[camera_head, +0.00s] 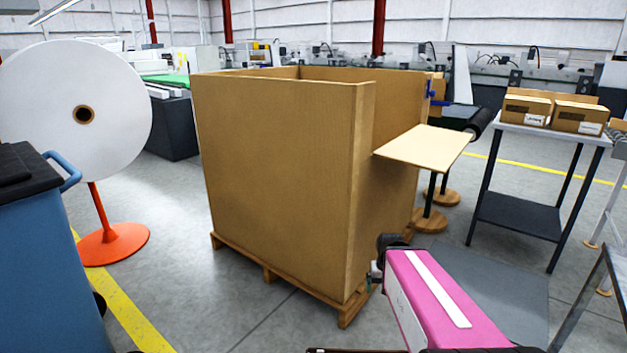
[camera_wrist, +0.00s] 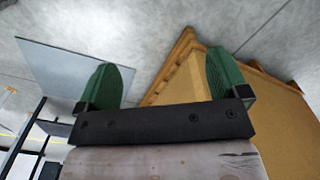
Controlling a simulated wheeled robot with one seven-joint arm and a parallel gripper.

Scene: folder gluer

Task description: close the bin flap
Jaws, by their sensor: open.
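The bin is a large open-topped cardboard box (camera_head: 275,180) on a wooden pallet (camera_head: 268,273). Its flap (camera_head: 425,147) sticks out about level from the upper part of the right side, leaving a gap in that wall. My gripper (camera_head: 374,278) is low in front of the bin's right side, below the flap, and partly hidden by my pink arm. In the wrist view my gripper (camera_wrist: 165,80) has its two green fingers apart with nothing between them. The bin's cardboard (camera_wrist: 185,85) and pallet edge (camera_wrist: 170,60) show just beyond the fingers. The flap is not recognisable in that view.
A table (camera_head: 535,127) with small cartons stands at the right. A grey mat (camera_head: 495,285) lies on the floor right of the bin and also shows in the wrist view (camera_wrist: 75,65). A white roll (camera_head: 75,100) and blue cart (camera_head: 45,260) are at the left.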

